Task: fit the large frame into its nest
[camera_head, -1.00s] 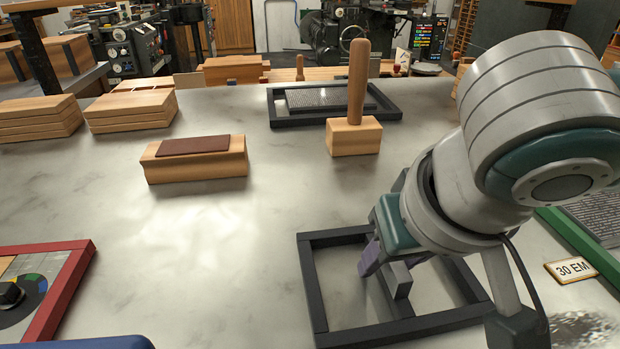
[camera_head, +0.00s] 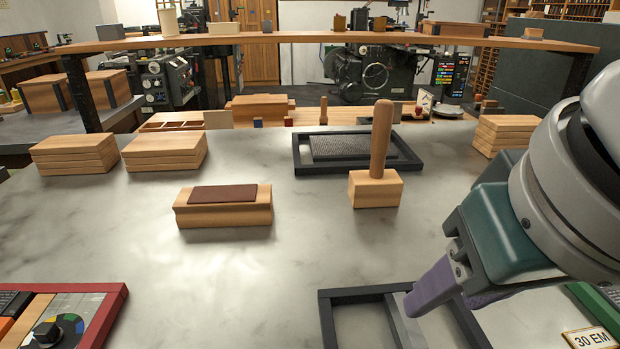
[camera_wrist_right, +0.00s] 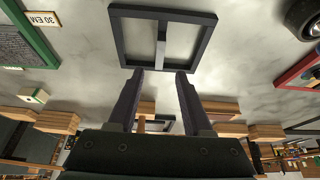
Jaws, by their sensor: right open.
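A dark rectangular frame (camera_head: 370,292) with a bar across its middle lies on the grey stone tabletop, cut off by the bottom edge of the head view. I cannot tell which frame the task means. The wrist view shows this frame (camera_wrist_right: 165,10) nearly whole, beyond my fingertips. My right gripper (camera_head: 440,297) is open with purple fingers, over the frame's right part in the head view. In the wrist view the fingers (camera_wrist_right: 160,74) stand apart with nothing held between them. Another dark frame (camera_head: 300,156) holds a grey textured block at the back. My left gripper is not in view.
A wooden block with a brown pad (camera_head: 225,215) and a handled wooden block (camera_head: 375,190) stand mid-table. A red-edged tray (camera_head: 112,305) is at left. A green-edged tray (camera_head: 592,305) and a "30 EM" tag (camera_head: 592,338) are at right. Stacked boards (camera_head: 72,158) stand behind.

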